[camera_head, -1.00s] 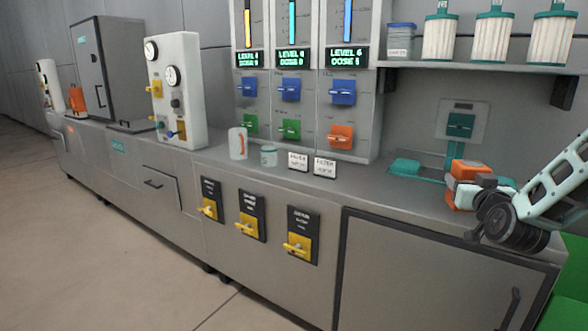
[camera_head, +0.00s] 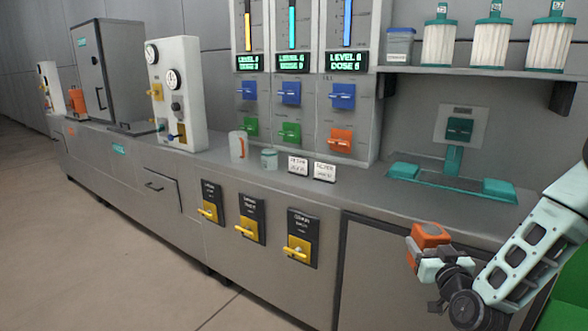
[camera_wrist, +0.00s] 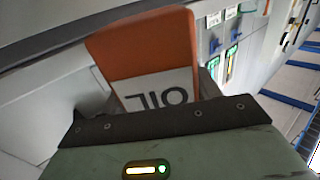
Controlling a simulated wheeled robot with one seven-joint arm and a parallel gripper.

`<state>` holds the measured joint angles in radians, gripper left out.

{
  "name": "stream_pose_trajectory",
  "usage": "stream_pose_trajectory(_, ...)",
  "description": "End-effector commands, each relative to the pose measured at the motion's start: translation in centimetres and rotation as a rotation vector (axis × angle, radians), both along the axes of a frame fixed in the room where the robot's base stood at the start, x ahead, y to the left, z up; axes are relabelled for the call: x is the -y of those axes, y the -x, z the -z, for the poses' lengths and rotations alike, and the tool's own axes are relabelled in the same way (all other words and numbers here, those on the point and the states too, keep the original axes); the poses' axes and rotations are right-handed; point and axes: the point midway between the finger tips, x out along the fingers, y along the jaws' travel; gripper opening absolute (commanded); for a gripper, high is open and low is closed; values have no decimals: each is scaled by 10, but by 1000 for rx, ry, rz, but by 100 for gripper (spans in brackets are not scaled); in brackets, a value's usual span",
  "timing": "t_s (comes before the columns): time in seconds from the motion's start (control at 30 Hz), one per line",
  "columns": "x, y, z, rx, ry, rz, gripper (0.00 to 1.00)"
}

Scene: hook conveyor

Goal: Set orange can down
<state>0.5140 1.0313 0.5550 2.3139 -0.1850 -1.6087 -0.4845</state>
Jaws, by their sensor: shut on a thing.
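The orange can (camera_head: 429,237) is held by my gripper (camera_head: 428,256) at the lower right of the head view, in front of the counter's front edge. In the wrist view the orange can (camera_wrist: 142,52) shows a white label reading "OIL", and my gripper (camera_wrist: 150,112) is shut on it. The grey counter top (camera_head: 370,182) lies behind and to the left of the can. The can's underside is hidden.
A teal-padded fixture (camera_head: 452,180) sits on the counter at right. White filter cylinders (camera_head: 488,44) stand on the shelf above. The counter between the signs and fixture is clear.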

Motion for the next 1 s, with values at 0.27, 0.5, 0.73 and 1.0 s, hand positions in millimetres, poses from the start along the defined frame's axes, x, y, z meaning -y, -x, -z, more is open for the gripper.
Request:
stream_pose_trajectory(0.27,-1,0,-65,-1,1,-1,20)
stream_pose_trajectory(0.5,-1,0,-114,-1,1,-2,20)
stream_pose_trajectory(0.73,0,0,-134,-1,0,0,20)
stream_pose_trajectory(1.0,8,10,-108,-7,-5,-7,20)
